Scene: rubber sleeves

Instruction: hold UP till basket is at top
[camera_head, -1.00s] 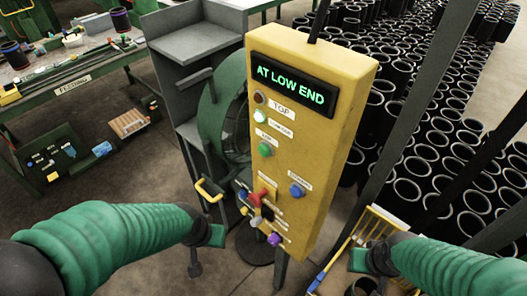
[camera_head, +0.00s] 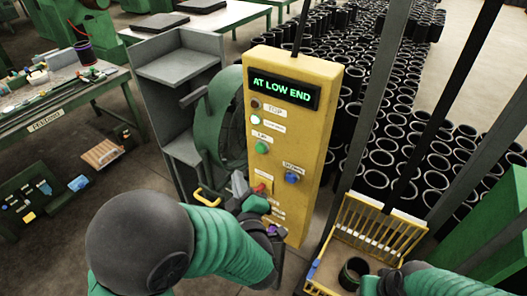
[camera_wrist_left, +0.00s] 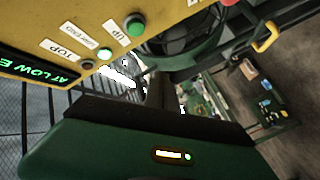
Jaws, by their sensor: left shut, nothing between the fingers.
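The yellow control panel (camera_head: 310,150) stands upright in the middle of the head view. Its display (camera_head: 284,93) reads AT LOW END, and the low-end lamp (camera_head: 255,121) is lit green. The green UP button (camera_head: 262,147) is uncovered; it also shows in the left wrist view (camera_wrist_left: 135,25). My left gripper (camera_head: 240,184) is shut and empty, below the UP button at the panel's lower left; contact cannot be told. The yellow basket (camera_head: 379,229) sits low between dark posts, with a black sleeve (camera_head: 353,273) in it. My right gripper (camera_head: 368,286) is at the basket's near side, its jaws unclear.
A blue DOWN button (camera_head: 291,177) and a red switch (camera_head: 260,188) sit lower on the panel. A yellow handle (camera_head: 208,196) is left of my gripper. Many black sleeves (camera_head: 400,140) crowd the floor behind. A workbench (camera_head: 60,110) stands at left.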

